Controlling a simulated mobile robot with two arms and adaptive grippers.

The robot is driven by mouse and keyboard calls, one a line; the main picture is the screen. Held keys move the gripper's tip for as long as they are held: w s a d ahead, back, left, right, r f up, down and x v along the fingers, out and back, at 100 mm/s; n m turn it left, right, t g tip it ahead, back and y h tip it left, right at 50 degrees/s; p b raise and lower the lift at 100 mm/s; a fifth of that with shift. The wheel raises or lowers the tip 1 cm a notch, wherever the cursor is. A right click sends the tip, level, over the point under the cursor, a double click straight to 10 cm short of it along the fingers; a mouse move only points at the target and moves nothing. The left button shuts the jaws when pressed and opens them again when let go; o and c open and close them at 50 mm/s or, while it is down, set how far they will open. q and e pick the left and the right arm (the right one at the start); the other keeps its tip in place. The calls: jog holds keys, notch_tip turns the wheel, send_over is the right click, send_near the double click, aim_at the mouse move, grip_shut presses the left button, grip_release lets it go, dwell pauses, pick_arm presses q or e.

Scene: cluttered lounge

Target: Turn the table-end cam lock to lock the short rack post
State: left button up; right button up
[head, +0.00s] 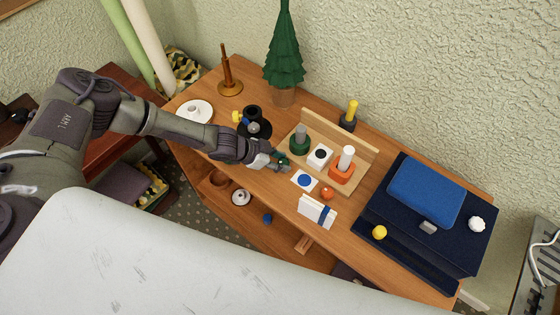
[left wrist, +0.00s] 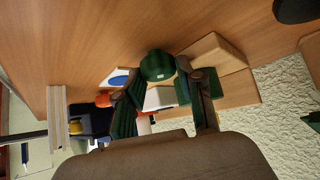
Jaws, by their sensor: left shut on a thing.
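The wooden rack (head: 342,132) stands on the table. It holds a green base with a short grey post (head: 300,140), a white block with a black top (head: 320,156) and an orange base with a white post (head: 344,160). My left gripper (head: 277,161) is at the rack's left end, beside the green base, its fingers around a small green piece. In the left wrist view this rounded green piece (left wrist: 158,65) sits between the fingertips; I cannot tell whether it is the cam lock's handle. The rack's wood (left wrist: 218,55) shows behind. My right gripper is not in view.
A card with a blue dot (head: 304,181), an orange ball (head: 326,193) and a white block with a blue band (head: 316,211) lie in front of the rack.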

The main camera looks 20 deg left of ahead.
pick_arm(q)
jog(key=o, duration=1.1)
jog(key=shift+o, duration=0.2)
jog(key=v, duration=1.2)
